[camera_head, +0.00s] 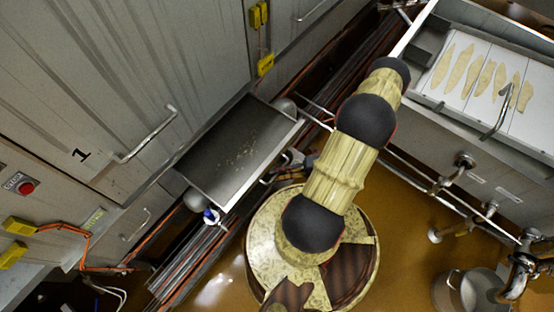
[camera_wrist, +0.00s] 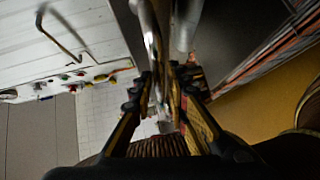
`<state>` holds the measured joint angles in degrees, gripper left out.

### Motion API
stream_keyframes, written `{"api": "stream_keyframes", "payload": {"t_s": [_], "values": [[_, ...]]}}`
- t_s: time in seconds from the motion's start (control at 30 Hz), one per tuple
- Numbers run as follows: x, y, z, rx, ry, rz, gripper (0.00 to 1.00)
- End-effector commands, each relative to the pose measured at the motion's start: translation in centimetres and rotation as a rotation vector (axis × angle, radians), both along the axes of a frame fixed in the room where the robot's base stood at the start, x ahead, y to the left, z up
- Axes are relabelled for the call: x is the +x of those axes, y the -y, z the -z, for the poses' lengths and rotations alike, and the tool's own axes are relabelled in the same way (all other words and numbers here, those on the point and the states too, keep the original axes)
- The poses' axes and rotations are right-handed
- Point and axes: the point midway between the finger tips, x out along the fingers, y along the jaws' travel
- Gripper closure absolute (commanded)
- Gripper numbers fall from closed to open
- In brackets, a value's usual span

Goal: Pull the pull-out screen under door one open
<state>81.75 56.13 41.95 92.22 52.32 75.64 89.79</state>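The pull-out screen (camera_head: 240,150) is a dark, shallow metal tray with pale crumbs on it. In the head view it sticks out from below door one (camera_head: 120,95), which bears a "1". A bent bar handle (camera_head: 270,175) is at its front edge, partly hidden by my arm. In the head view my gripper is mostly hidden behind my arm near this handle. In the wrist view my gripper (camera_wrist: 163,75) has its two yellow and black fingers close together, with a shiny metal bar (camera_wrist: 151,40) between them. The contact itself is blurred.
A long bar handle (camera_head: 148,135) is on door one, and a red button (camera_head: 27,187) is at the left. Pipes and rails run along the floor by the wall.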

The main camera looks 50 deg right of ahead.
Motion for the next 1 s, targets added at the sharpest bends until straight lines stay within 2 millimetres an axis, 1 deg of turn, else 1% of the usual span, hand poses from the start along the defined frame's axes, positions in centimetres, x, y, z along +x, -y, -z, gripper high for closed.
{"api": "stream_keyframes", "payload": {"t_s": [0.17, 0.27, 0.5, 0.7, 0.83, 1.0], "values": [[-0.7, 0.9, -0.1, -0.001, 0.001, 0.004, 0.84], [-1.8, 2.1, -0.4, -0.002, 0.001, 0.005, 0.84], [-5.2, 5.7, -1.0, -0.004, 0.000, 0.003, 0.84], [-7.2, 7.9, -1.4, -0.001, 0.000, 0.003, 0.84], [-7.8, 8.6, -1.6, 0.000, 0.000, 0.000, 0.84], [-8.1, 8.8, -1.6, 0.000, 0.000, 0.001, 0.84]]}}
